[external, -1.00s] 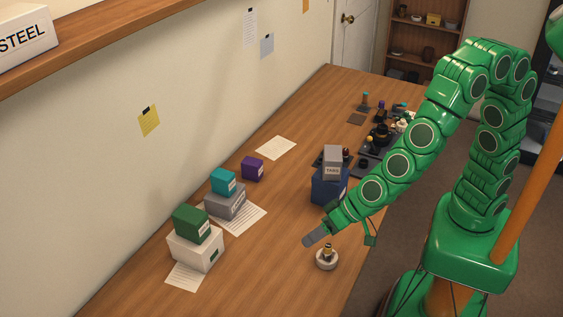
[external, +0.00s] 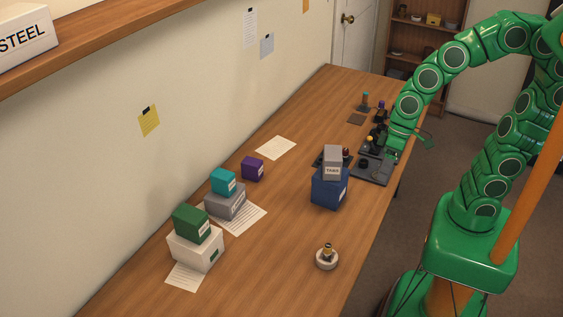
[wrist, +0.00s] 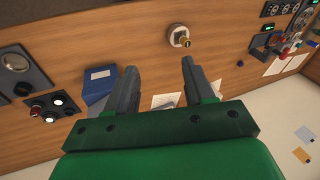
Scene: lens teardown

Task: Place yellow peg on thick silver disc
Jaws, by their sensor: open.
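The thick silver disc (external: 326,260) lies on the near part of the table. A short peg (external: 327,249) with a yellow-brass body and a dark part stands on it. In the wrist view the disc (wrist: 176,33) and the peg (wrist: 185,42) show at the top centre, beyond my fingertips and apart from them. My gripper (wrist: 158,72) is open, with nothing visible between its fingers. In the external view my arm's end is over the dark trays at the far right of the table, well away from the disc; its fingers are hard to make out there.
A blue box (external: 329,188) with a grey box (external: 332,160) on top stands mid-table. Dark trays (external: 373,172) with small parts lie behind it. Stacked boxes, including a white one (external: 195,250), stand along the wall side. The table around the disc is clear.

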